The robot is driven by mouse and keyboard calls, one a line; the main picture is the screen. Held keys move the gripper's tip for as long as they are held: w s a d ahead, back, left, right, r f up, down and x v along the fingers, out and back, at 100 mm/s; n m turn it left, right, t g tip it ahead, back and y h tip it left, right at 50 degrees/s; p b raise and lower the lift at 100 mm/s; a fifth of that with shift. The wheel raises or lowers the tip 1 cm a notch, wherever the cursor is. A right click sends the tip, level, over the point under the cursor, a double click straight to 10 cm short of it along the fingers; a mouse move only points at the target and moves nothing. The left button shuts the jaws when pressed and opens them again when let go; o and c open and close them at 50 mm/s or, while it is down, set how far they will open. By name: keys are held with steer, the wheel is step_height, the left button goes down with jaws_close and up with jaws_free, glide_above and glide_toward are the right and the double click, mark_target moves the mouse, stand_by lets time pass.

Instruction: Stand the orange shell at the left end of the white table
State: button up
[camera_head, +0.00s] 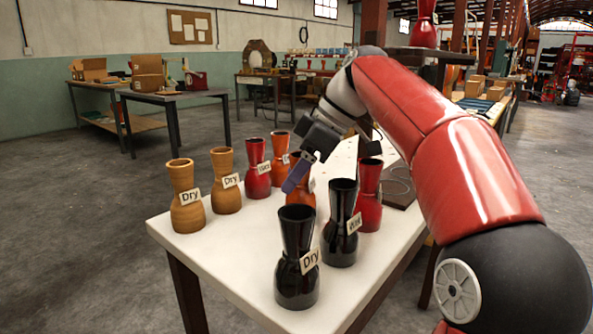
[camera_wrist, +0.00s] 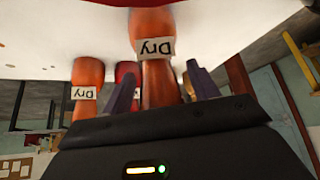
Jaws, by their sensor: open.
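Two orange shells stand on the white table (camera_head: 240,262). One orange shell (camera_head: 301,200) is partly hidden behind my gripper (camera_head: 297,172); the other (camera_head: 280,142) stands farther back beside a red shell. In the wrist view, an orange shell (camera_wrist: 158,85) tagged "Dry" shows upside down between the two fingers of my gripper (camera_wrist: 160,82). The fingers are apart, one on each side of it, with gaps showing. Another orange-looking shell (camera_wrist: 87,75) tagged "Dry" is to the left there, and a red shell (camera_wrist: 128,70) is partly hidden behind.
Two tan shells (camera_head: 186,205) (camera_head: 226,190) stand near the table's left edge. A red shell (camera_head: 257,175) is beyond them. Two black shells (camera_head: 296,250) (camera_head: 340,225) stand in front, and another red shell (camera_head: 369,195) at right, near a dark board (camera_head: 398,183). The near left corner is bare.

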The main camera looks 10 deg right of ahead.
steer(key=shift+d+r+p, duration=0.15)
steer(key=shift+r+p, duration=0.15)
steer(key=shift+r, duration=0.2)
steer(key=p+v, duration=0.3)
steer(key=v, duration=0.8)
steer(key=shift+p, duration=0.4)
steer(key=shift+s+d+r, duration=0.1)
steer(key=shift+s, duration=0.05)
